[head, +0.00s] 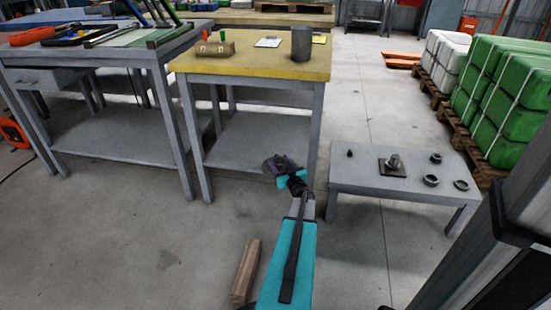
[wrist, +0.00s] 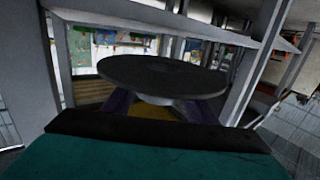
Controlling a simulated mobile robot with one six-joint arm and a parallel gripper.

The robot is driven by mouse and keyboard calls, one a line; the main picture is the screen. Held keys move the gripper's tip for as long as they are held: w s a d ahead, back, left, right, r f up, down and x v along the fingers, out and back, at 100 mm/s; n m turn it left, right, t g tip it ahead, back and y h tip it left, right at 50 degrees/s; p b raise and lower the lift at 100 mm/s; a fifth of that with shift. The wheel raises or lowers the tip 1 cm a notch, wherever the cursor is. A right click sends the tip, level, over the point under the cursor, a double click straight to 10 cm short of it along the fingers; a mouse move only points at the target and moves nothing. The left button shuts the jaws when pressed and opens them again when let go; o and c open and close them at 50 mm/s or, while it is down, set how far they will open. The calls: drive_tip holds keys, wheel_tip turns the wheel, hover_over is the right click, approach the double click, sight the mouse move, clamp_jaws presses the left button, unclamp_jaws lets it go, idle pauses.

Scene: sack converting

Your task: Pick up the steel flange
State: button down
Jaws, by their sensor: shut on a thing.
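The steel flange (wrist: 165,77) is a dark grey round disc with a lighter hub below it, close up in the wrist view. My gripper (wrist: 165,108) is shut on it, with a finger on either side of the hub. In the head view, my gripper (head: 283,168) is in front of the yellow-topped table (head: 250,68) and left of the low grey table (head: 350,182). There the flange (head: 276,164) shows as a small dark shape at the gripper's end, and its details are too small to tell.
The low grey table bears a bolt-like part on a square plate (head: 392,164) and several small dark parts. A wooden block (head: 246,270) lies on the floor beside my arm. A grey cylinder (head: 301,43) stands on the yellow-topped table. Green sacks (head: 500,100) sit on pallets at right.

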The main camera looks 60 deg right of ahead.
drive_tip(key=shift+s+a+r, duration=0.1)
drive_tip(key=shift+s+r, duration=0.05)
drive_tip(key=shift+s, duration=0.05)
drive_tip(key=shift+w, duration=0.1)
idle(0.5)
